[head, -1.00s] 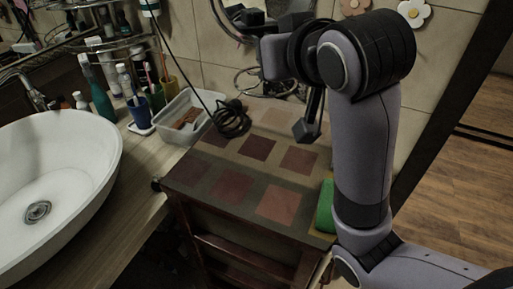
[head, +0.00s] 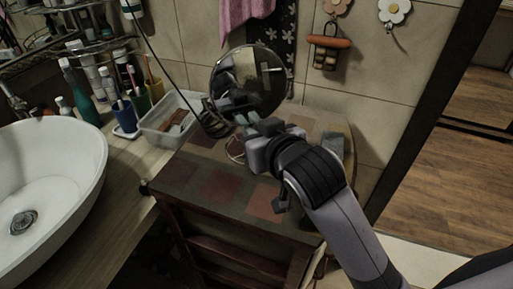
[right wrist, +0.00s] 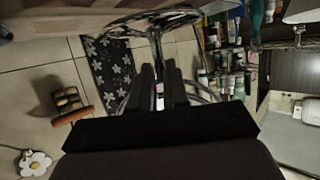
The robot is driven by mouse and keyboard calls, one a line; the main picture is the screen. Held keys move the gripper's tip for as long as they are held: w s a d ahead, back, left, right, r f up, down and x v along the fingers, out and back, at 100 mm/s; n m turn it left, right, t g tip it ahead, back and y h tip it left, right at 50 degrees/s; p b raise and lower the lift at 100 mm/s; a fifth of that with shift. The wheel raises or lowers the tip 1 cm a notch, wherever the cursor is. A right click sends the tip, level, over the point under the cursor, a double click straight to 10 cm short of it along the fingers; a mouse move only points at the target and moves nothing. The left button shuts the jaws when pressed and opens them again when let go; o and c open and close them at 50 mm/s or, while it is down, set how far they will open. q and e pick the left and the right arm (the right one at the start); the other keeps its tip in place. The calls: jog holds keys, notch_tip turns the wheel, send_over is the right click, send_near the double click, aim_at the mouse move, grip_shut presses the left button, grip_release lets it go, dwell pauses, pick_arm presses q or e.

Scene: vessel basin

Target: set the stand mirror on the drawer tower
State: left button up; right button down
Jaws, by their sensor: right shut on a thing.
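The stand mirror (head: 258,68) is round with a thin metal rim and is upright over the back of the brown wooden unit with a patchwork top, which I take to be the drawer tower (head: 222,186). My right gripper (head: 252,124) is shut on the mirror just below its disc. Thin wire loops of its base show beside the gripper, low over the top; I cannot tell whether they touch it. In the right wrist view the fingers (right wrist: 160,88) close around the mirror's thin stem (right wrist: 157,48). My left gripper is not in view.
A clear bin (head: 170,122) and a black cable (head: 212,122) lie left of the mirror. A white basin (head: 50,175) is at far left. A dull block (head: 335,150) sits at the top's right edge. The tiled wall with hanging items is close behind.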

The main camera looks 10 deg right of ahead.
jog(key=shift+f, duration=2)
jog(key=shift+f, duration=0.15)
jog(key=c, duration=1.1)
grip_release()
jog(key=shift+s, duration=0.1)
